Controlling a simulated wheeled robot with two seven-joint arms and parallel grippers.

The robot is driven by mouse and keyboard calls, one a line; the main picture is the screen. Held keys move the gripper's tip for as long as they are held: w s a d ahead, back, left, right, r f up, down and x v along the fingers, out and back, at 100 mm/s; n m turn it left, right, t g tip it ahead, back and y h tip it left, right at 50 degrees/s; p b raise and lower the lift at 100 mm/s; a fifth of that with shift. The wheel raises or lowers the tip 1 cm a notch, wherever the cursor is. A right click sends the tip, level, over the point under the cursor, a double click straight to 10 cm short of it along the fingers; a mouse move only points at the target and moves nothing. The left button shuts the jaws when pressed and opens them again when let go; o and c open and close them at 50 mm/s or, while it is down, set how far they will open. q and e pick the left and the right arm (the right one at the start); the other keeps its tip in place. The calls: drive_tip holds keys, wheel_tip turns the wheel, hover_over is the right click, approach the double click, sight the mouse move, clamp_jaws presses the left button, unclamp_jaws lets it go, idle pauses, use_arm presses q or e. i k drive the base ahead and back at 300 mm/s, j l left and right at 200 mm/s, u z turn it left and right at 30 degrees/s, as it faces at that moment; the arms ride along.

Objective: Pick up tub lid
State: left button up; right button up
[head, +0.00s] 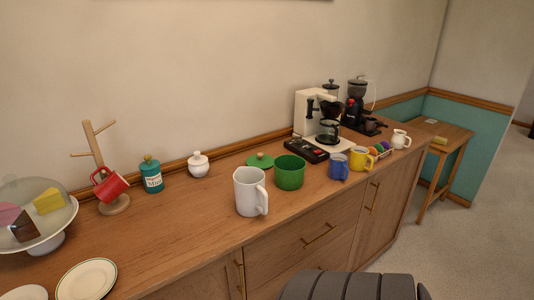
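A green lid (260,160) with a small knob lies flat on the wooden sideboard top, close to the wall. It is just behind and left of an open green tub (289,172). The tub stands upright and uncovered, and the lid lies apart from its mouth. Neither of my grippers shows in the head view, so I cannot see whether they are open or shut.
A large white mug (248,192) stands in front of the lid, left of the tub. A white sugar pot (198,165) and a teal canister (151,175) stand to the left. A black scale (307,151) and a coffee maker (318,118) are right.

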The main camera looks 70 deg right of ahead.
sight(261, 161)
drive_tip(key=z, duration=2.45)
